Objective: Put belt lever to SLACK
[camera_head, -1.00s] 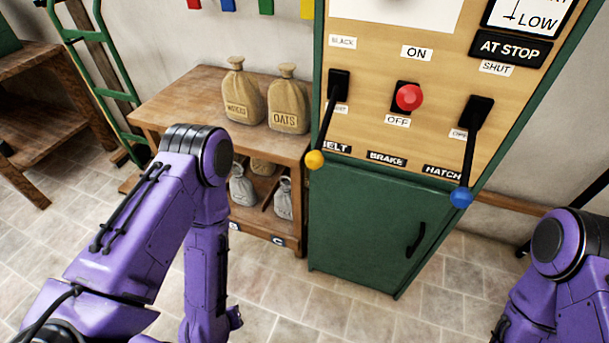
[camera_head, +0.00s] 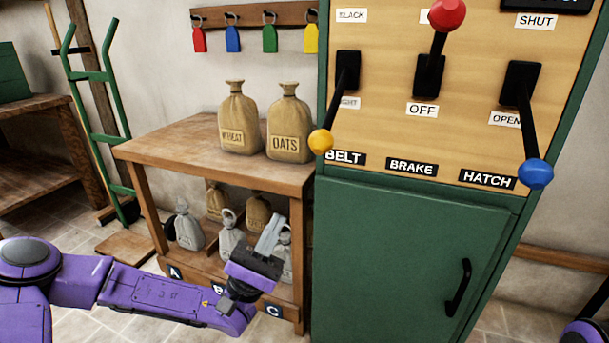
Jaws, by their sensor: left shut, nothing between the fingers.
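The belt lever (camera_head: 335,108) has a black arm and a yellow knob (camera_head: 321,141). It sits above the BELT label and points down, over the lower label, which is partly covered and ends in "GHT". The upper label (camera_head: 352,15), apparently SLACK, is above its black mount. My left gripper (camera_head: 274,227) is shut and empty, in front of the wooden shelf, left of and below the yellow knob and apart from it. My right gripper is out of view; a bit of purple arm shows at the lower right edge.
The brake lever (camera_head: 437,44) with a red knob points up. The hatch lever (camera_head: 528,130) with a blue knob points down. A green cabinet (camera_head: 400,250) stands below the panel. Sacks (camera_head: 289,125) stand on the wooden shelf (camera_head: 165,155), left of the panel.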

